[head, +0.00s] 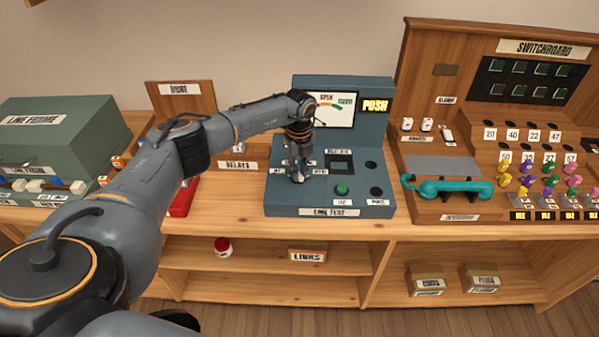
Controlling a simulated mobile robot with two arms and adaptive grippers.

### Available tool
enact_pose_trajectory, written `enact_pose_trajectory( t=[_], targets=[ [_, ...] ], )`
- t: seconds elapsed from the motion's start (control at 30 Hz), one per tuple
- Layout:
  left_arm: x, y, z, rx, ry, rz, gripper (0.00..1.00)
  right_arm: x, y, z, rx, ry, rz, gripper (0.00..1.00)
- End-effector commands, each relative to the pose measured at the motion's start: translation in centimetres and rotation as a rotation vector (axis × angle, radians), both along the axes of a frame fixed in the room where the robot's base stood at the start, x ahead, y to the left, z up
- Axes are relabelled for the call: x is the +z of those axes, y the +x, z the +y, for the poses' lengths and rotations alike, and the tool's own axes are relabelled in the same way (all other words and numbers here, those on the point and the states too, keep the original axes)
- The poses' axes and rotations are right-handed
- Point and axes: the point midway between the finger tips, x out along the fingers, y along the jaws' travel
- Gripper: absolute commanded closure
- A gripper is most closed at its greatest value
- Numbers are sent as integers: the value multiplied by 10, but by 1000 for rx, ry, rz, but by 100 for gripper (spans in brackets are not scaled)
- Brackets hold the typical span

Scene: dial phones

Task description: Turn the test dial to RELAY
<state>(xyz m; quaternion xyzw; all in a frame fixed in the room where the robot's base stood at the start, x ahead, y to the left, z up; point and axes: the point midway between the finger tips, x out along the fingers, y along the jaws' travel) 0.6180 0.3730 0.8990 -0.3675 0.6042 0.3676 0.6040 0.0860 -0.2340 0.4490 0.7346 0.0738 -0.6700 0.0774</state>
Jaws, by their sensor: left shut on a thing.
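The LINE TEST console (331,207) is a blue-grey box in the middle of the bench, with an upright back panel holding a gauge (333,108) and a lit PUSH sign (375,105). My left gripper (298,177) points down at the left part of its sloped top, shut on the test dial, which it mostly hides. Small white labels show around it, too small to read, so the dial's setting cannot be told. A green button (342,189) sits to the right of the gripper. My right gripper is not in view.
A switchboard (540,48) with a teal handset (447,188) and coloured plugs stands to the right. A LINE FRAME box (60,125) is at the left. A red object (181,198) lies behind my forearm. A shelf below holds a red-and-white item (222,247) and small boxes.

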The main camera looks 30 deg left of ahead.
Motion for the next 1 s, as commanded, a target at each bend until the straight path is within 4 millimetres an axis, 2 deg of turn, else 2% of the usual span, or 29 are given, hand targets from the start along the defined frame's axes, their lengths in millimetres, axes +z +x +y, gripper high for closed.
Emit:
enact_pose_trajectory(
  t=[1.0],
  targets=[
    [-1,-2,4,-965,1,-3,100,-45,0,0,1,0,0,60]
  ],
)
